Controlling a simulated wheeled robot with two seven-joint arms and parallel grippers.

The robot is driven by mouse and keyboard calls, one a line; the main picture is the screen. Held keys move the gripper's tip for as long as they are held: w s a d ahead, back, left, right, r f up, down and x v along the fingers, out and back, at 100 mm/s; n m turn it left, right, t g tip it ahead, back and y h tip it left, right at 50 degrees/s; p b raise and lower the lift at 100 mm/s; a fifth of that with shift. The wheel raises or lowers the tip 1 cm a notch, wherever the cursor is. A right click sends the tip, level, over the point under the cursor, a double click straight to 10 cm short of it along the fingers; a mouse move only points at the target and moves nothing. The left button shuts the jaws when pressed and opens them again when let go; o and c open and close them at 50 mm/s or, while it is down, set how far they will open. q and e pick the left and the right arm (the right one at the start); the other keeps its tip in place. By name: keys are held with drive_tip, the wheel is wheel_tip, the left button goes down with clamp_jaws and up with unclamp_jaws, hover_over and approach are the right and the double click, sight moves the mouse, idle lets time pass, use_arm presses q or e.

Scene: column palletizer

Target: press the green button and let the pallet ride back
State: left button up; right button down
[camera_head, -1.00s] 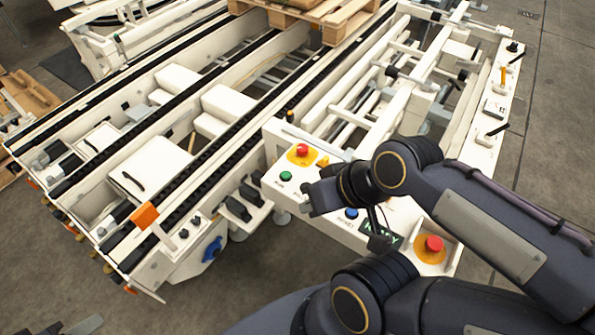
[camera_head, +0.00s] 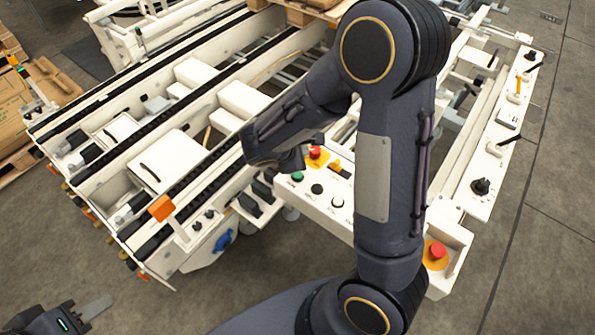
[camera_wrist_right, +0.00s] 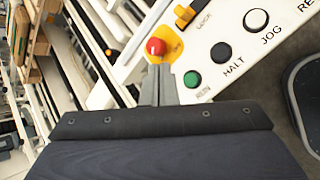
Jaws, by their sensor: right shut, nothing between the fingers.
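The green button (camera_head: 297,176) is on the white control panel (camera_head: 322,207), at its left end. In the right wrist view the green button (camera_wrist_right: 192,79) is labelled RUN. My right gripper (camera_wrist_right: 158,70) is shut and empty. Its fingers appear just left of the green button, pointing toward the red button (camera_wrist_right: 155,47); I cannot tell their height above the panel. The wooden pallet (camera_head: 303,14) is on the conveyor at the top edge, partly cut off. My left gripper (camera_head: 95,309) is at the bottom left, far from the panel; its jaw state is unclear.
A yellow switch (camera_wrist_right: 184,14) and the black HALT button (camera_wrist_right: 221,52) are close to the green button. A white JOG button (camera_wrist_right: 256,20) is farther along. A second red button (camera_head: 437,251) is at the panel's right end. An orange block (camera_head: 161,208) stands on the conveyor's front.

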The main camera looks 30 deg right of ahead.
drive_tip(key=shift+w+a+f+n+t+h, duration=0.15)
drive_tip(key=shift+w+a+f+n+t, duration=0.15)
drive_tip(key=shift+w, duration=0.2)
drive_tip(key=shift+w+a+f+n+t+h, duration=0.1)
drive_tip(key=shift+w+a+n+h, duration=0.1)
drive_tip(key=shift+w+n, duration=0.25)
drive_tip(key=shift+f, duration=0.1)
drive_tip(key=b, duration=0.6)
hover_over(295, 177)
wheel_tip(295, 177, down, 8)
drive_tip(key=shift+r, duration=0.1)
drive_tip(key=shift+f+b, duration=0.35)
drive_tip(key=shift+f, duration=0.1)
drive_tip(key=shift+f, duration=0.1)
idle(0.8)
drive_tip(key=shift+f+b, duration=0.3)
drive_tip(key=shift+b, duration=0.3)
